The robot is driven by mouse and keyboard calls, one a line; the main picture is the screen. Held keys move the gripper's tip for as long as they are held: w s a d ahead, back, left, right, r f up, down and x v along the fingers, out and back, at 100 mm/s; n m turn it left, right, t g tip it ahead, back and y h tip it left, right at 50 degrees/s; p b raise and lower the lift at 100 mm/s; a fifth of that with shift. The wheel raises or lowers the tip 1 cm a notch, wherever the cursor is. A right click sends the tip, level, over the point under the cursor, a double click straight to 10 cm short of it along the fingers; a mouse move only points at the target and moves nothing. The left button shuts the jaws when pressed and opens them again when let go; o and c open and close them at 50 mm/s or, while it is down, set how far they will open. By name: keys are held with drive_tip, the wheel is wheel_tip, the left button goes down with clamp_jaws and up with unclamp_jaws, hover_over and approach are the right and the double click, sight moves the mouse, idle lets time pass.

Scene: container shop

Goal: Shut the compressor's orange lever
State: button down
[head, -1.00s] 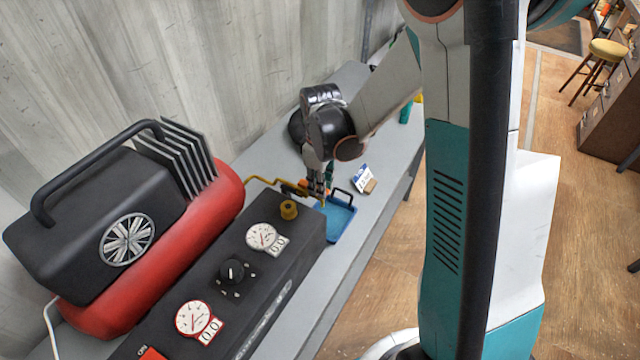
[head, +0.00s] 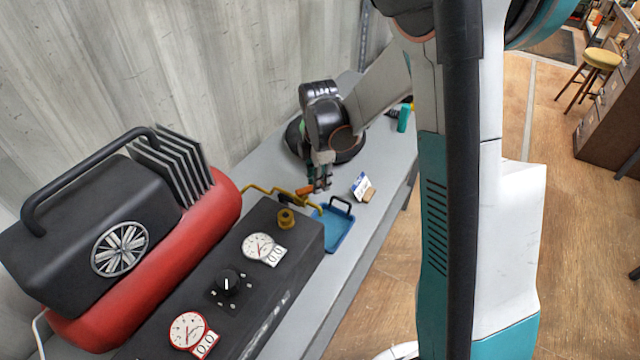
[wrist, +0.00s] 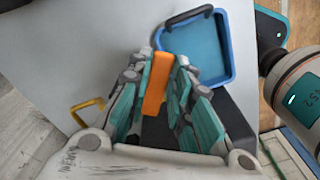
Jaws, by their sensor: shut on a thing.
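The compressor has a red tank (head: 165,262) and a black control box (head: 215,290) with two gauges. A yellow pipe (head: 262,189) runs from its far end toward the orange lever (head: 304,191). My gripper (head: 321,188) is at the lever, above the bench. In the wrist view the orange lever (wrist: 156,83) stands between the two fingers of my gripper (wrist: 158,90), which are shut on it. The fingers and black parts hide the lever's base and the valve body.
A blue tray (head: 335,232) with a black handle lies just beside the lever. A small card on a stand (head: 362,187) and a teal object (head: 404,118) are farther along the bench. A dark round object (head: 345,150) is behind my gripper.

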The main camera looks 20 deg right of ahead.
drive_tip(key=shift+w+a+n, duration=0.2)
drive_tip(key=shift+w+n, duration=0.3)
drive_tip(key=shift+n, duration=0.65)
drive_tip(key=shift+w+a+n, duration=0.15)
drive_tip(key=shift+w+n, duration=0.35)
drive_tip(key=shift+n, duration=0.7)
drive_tip(key=shift+w+a+n, duration=0.2)
drive_tip(key=shift+w+n, duration=0.3)
drive_tip(key=shift+n, duration=0.65)
drive_tip(key=c, duration=1.4)
unclamp_jaws()
drive_tip(key=shift+c, duration=0.2)
drive_tip(key=shift+r, duration=0.1)
wheel_tip(320, 180, up, 12)
